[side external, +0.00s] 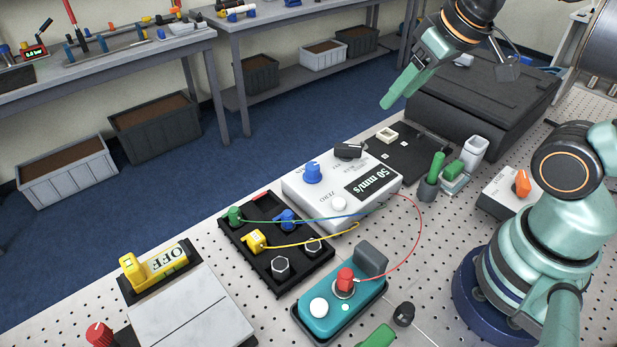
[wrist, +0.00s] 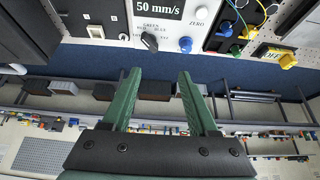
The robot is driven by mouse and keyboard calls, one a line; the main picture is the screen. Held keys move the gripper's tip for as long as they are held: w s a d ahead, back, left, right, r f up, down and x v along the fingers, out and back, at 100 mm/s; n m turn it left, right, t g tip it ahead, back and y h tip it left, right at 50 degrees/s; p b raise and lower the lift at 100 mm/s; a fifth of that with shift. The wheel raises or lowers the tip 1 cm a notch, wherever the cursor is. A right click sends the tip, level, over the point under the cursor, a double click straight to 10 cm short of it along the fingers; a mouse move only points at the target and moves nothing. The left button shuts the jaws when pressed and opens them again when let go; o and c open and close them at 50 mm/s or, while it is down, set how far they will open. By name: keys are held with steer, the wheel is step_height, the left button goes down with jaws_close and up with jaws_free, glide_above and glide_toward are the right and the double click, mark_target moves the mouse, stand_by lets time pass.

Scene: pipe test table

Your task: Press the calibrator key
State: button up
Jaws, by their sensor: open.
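My gripper (side external: 402,90) hangs above the far side of the table, left of a large black case. Its green fingers are apart and empty, as the wrist view (wrist: 158,75) also shows. A teal box (side external: 338,311) at the front centre has a round white key (side external: 319,307) and a red plug (side external: 345,280); I see no label naming it a calibrator. The white meter (side external: 297,189) reads 50 mm/s and has a white ZERO button (side external: 339,203), which also shows in the wrist view (wrist: 197,14). My gripper is apart from all of these.
A yellow OFF switch (side external: 160,264) stands at left. The black case (side external: 480,105) is beside my gripper. Green parts (side external: 433,175) stand right of the meter.

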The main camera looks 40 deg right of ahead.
jaws_close()
stand_by(1.5)
